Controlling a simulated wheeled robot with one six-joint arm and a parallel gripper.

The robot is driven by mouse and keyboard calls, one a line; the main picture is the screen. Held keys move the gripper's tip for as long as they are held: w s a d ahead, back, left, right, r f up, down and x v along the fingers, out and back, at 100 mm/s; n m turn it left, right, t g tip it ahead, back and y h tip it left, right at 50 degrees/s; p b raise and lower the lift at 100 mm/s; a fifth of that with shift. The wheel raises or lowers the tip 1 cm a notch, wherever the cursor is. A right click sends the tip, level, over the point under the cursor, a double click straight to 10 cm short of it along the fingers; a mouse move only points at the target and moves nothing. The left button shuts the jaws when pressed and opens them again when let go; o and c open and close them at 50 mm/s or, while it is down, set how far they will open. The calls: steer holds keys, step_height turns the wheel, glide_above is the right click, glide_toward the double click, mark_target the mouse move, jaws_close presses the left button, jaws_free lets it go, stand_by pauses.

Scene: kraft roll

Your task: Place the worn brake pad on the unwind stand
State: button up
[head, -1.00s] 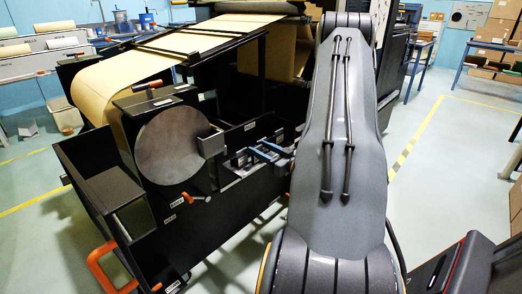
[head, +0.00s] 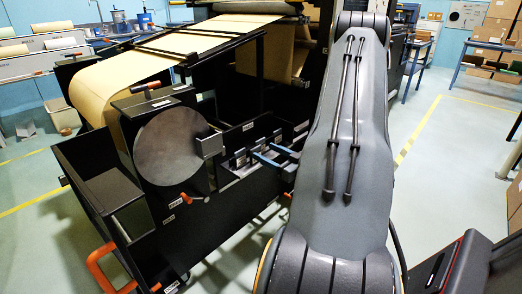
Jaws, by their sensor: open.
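The unwind stand (head: 200,237) is a black frame with a large grey disc (head: 165,146) on its front. A dark block (head: 210,146) sits at the disc's right edge. Right of the disc, a small grey holder (head: 236,170) carries several upright dark pieces. I cannot tell which of these pieces, if any, is the worn brake pad. My gripper (head: 262,150) has two blue fingers, spread apart, just right of the holder. It is open, and nothing shows between the fingers. My arm hides what lies behind it on the right.
Brown kraft paper (head: 160,58) runs over the stand's top left. An orange handle (head: 98,268) sticks out at the front left, and a small orange-tipped lever (head: 188,199) is below the disc. Open floor (head: 440,190) lies to the right.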

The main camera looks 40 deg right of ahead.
steer(key=s, duration=0.7)
steer(key=shift+s+d, duration=0.3)
steer(key=shift+s, duration=0.05)
